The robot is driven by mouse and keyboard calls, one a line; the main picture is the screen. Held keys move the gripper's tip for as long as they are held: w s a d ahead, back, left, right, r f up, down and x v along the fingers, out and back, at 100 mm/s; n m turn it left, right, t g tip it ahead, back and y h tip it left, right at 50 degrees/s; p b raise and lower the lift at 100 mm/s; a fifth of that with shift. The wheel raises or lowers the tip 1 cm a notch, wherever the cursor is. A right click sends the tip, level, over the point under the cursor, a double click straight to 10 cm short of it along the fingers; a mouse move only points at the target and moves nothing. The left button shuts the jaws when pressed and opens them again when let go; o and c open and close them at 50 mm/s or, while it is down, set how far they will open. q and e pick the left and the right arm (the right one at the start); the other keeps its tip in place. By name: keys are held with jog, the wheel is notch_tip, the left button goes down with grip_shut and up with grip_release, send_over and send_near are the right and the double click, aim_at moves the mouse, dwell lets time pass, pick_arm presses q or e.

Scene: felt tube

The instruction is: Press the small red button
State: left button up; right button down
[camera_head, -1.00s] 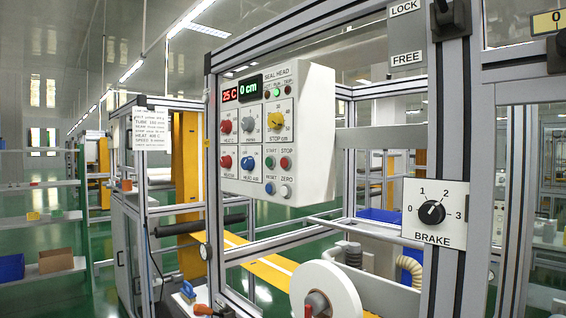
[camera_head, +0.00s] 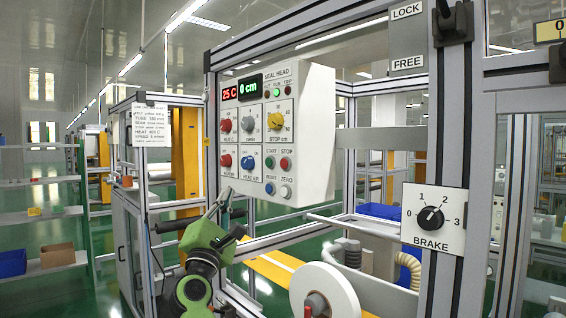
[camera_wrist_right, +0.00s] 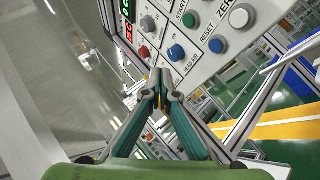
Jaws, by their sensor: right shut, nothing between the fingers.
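The small red button (camera_head: 285,163) is under the STOP label on the white SEAL HEAD panel (camera_head: 315,150), right of the green START button (camera_head: 268,163). It is outside the right wrist view. My right gripper (camera_head: 226,194) is below the panel's lower left part, left of and lower than the red button, and apart from it. In the right wrist view its fingers (camera_wrist_right: 161,86) are shut and empty, near the panel's lower edge. My left gripper is not in view.
Close to the red button are the blue RESET button (camera_head: 270,188) and white ZERO button (camera_head: 286,191). A red knob (camera_head: 226,160) and blue knob (camera_head: 248,162) sit left. A metal frame post (camera_head: 211,130) stands left of the panel. A white reel (camera_head: 325,290) is below.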

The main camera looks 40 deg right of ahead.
aim_at(284, 164)
jog(key=s+d+r+m+g+h, duration=0.2)
jog(key=s+r+m, duration=0.2)
jog(key=r+m, duration=0.3)
jog(key=shift+d, duration=0.25)
jog(key=d+p, duration=0.3)
jog(key=d, duration=0.5)
jog(key=shift+w+d, duration=0.4)
jog(key=shift+d, duration=0.15)
dwell(0.8)
